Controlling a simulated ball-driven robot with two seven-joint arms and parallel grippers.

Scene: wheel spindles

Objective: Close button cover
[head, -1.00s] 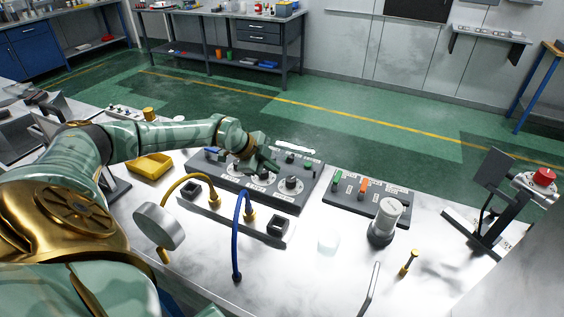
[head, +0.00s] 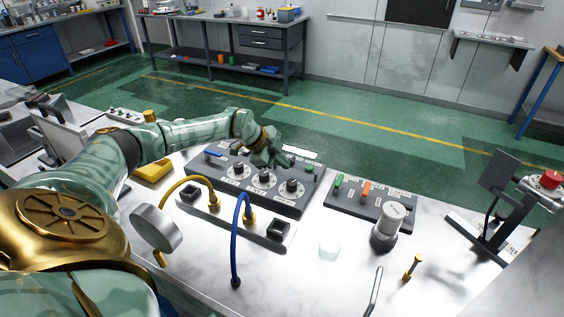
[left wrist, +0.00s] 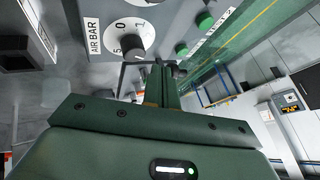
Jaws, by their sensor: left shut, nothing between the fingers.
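A red button (head: 550,179) sits on a box at the right end of the bench. A dark square plate (head: 498,170) stands raised to its left on the same stand and looks like the button's cover, swung open. The red button's top is bare. My left gripper (head: 286,160) is far to the left of it, over the back edge of the dial panel (head: 285,204). In the left wrist view its shut, empty fingers (left wrist: 160,75) are near a white-ringed dial (left wrist: 132,38) marked AIR BAR. Contact cannot be told. My right gripper is not in view.
A second panel (head: 345,207) with green and orange switches and a grey-white cylinder (head: 390,225) stand between my left gripper and the red button. Yellow and blue hoses (head: 235,235), a round gauge (head: 155,228) and a brass pin (head: 412,268) are nearer.

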